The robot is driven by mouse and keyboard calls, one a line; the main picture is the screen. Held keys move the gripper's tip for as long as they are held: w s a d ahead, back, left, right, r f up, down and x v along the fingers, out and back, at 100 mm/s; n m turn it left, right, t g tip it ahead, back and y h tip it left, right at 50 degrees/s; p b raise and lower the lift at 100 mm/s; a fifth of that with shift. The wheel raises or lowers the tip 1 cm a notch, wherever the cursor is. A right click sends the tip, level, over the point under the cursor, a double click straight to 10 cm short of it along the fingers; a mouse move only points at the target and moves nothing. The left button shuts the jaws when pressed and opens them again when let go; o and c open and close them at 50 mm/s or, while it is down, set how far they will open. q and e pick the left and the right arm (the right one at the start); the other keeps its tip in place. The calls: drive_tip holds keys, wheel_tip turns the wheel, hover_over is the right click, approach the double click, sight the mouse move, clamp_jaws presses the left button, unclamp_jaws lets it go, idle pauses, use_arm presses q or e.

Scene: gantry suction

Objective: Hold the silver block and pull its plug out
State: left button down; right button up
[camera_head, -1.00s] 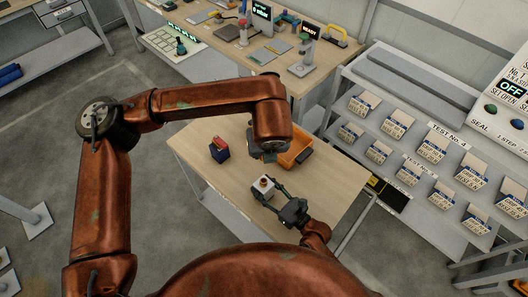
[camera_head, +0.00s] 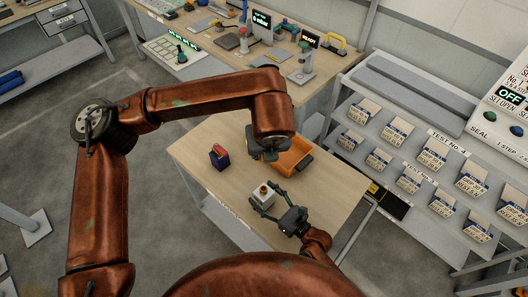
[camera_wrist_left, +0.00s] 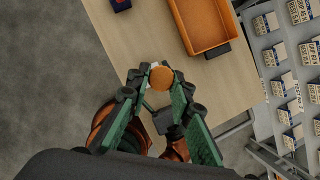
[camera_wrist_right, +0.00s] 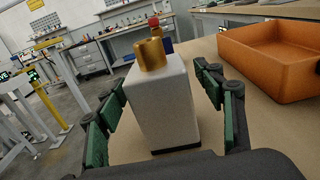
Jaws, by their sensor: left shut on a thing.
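The silver block (camera_head: 262,199) stands upright on the wooden table, with a brass plug (camera_head: 263,189) in its top. In the right wrist view the block (camera_wrist_right: 161,105) and plug (camera_wrist_right: 151,56) are close and central. My right gripper (camera_head: 270,200) is open, its fingers on either side of the block with gaps visible. My left gripper (camera_wrist_left: 158,72) is shut on a round orange thing (camera_wrist_left: 161,77), which hides what lies directly below it. In the head view the left gripper's tips are hard to make out behind the arm. The left gripper does not show in the right wrist view.
An orange tray (camera_head: 303,171) lies behind the block, to its right. A blue and red object (camera_head: 219,157) stands at the left of the table. Shelves with white-and-blue boxes (camera_head: 432,154) stand at the right.

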drive_tip(key=v, duration=1.2)
idle(0.3)
